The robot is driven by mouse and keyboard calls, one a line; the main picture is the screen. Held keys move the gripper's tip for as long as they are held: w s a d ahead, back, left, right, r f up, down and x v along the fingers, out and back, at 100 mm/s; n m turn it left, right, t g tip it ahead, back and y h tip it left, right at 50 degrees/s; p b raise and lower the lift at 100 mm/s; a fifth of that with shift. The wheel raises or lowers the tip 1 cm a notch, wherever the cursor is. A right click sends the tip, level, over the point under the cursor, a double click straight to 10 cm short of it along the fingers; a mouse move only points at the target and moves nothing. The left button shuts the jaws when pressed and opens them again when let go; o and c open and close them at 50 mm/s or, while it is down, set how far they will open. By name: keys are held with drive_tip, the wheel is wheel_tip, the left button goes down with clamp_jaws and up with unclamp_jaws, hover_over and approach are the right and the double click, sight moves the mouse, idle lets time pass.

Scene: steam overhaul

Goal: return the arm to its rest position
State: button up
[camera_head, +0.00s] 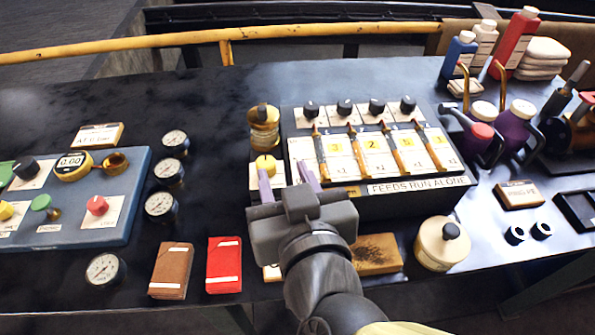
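My gripper (284,170) is in the lower middle of the head view, with its arm reaching up from the bottom edge. Its two purple fingers are apart, and nothing shows held between them. The fingers point away from me over the left front part of the black feed panel (420,205). The left fingertip is close to a yellow knob (264,164); I cannot tell whether they touch. The gripper body hides the panel's front left corner and part of the table.
A blue control box (130,205) and several gauges (160,205) stand left. Brown (172,270) and red (224,265) booklets, a brown block (377,254) and a round lidded pot (441,244) lie near the arm. Purple cans (512,128) stand right. The back left table is clear.

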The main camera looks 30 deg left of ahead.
idle(0.7)
wheel_tip(320, 180, up, 10)
drive_tip(key=p, duration=1)
